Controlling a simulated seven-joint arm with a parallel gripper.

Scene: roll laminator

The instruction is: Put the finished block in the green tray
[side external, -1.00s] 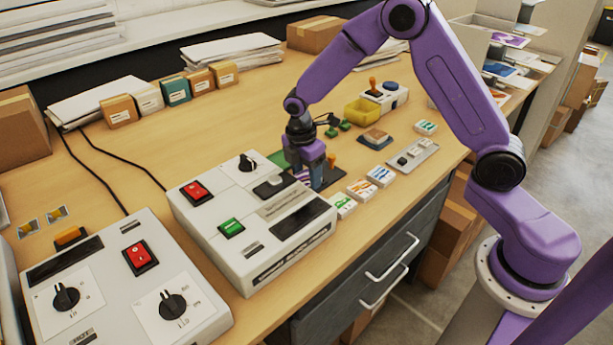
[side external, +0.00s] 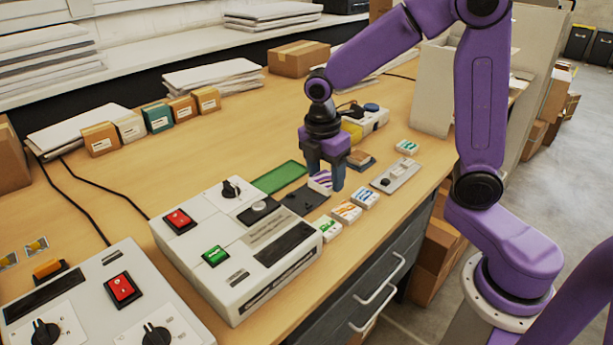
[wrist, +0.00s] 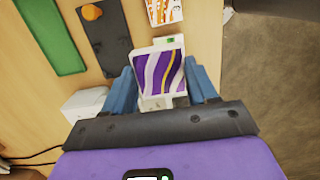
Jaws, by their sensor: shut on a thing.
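My gripper (side external: 325,181) is shut on the finished block (side external: 319,180), a white block with purple stripes and a yellow one on its face. In the wrist view the block (wrist: 160,72) sits between the two blue fingers. It appears held above the bench, beside the dark plate (side external: 305,198). The green tray (side external: 279,177) lies flat and empty behind the plate, to the left of my gripper in the side view. It also shows at the upper left of the wrist view (wrist: 48,36).
The laminator (side external: 235,245) stands left of the plate. Small striped blocks in green (side external: 328,229), orange (side external: 346,212) and blue (side external: 365,197) line the bench's front edge. A grey strip (side external: 395,175) and a brown-topped pad (side external: 359,160) lie to the right.

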